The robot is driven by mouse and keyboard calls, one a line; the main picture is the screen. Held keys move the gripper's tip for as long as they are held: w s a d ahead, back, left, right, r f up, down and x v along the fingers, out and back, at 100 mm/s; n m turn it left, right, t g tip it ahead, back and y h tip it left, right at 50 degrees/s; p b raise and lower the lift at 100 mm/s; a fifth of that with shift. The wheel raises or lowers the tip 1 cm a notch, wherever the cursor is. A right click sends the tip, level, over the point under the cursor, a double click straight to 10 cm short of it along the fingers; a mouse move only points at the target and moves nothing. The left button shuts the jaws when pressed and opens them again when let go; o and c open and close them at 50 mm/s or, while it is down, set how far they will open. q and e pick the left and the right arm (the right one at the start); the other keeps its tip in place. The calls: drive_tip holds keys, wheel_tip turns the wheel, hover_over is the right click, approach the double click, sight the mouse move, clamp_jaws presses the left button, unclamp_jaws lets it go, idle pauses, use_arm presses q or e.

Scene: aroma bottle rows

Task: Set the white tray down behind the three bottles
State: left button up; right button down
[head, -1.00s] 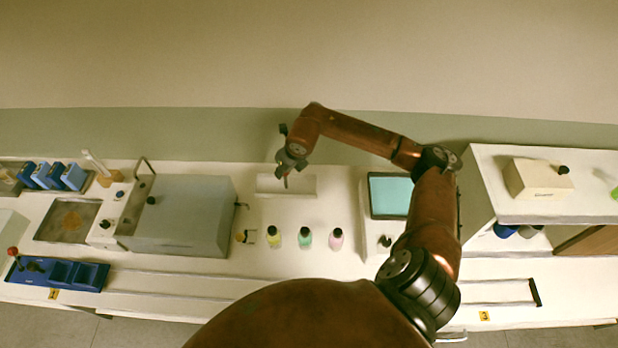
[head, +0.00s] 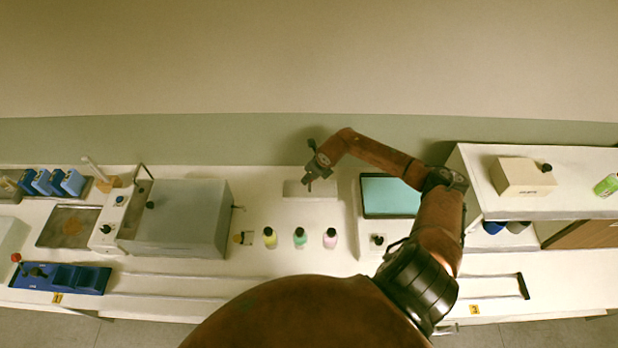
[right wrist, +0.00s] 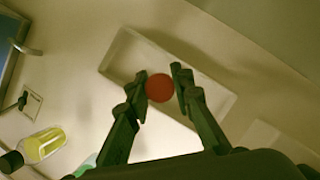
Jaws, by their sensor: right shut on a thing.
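The white tray (head: 327,189) is at the back of the counter, behind the three bottles in the head view. My right gripper (head: 309,184) is over its middle. In the right wrist view the gripper (right wrist: 161,78) is shut on a red round piece (right wrist: 159,90) at the middle of the tray (right wrist: 124,62). I cannot tell whether the tray touches the counter. The yellow bottle (head: 270,238), green bottle (head: 300,238) and pink bottle (head: 330,239) stand in a row, black-capped. The yellow bottle also shows in the right wrist view (right wrist: 44,145). My left gripper is out of view.
A grey box-shaped machine (head: 180,218) stands left of the bottles. A device with a teal screen (head: 390,196) stands right of the tray. Open counter lies between tray and bottles.

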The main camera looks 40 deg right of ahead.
drive_tip(key=shift+w+d+f, duration=0.1)
drive_tip(key=shift+w+f, duration=0.05)
drive_tip(key=shift+f, duration=0.2)
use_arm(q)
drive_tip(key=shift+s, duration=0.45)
use_arm(e)
drive_tip(key=c, duration=2)
unclamp_jaws()
drive_tip(key=shift+c, duration=0.2)
drive_tip(key=o, duration=0.4)
drive_tip(key=shift+c, duration=0.2)
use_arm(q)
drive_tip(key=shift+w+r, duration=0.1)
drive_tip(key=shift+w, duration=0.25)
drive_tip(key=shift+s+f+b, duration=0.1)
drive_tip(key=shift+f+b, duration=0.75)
use_arm(e)
drive_tip(key=v, duration=1.2)
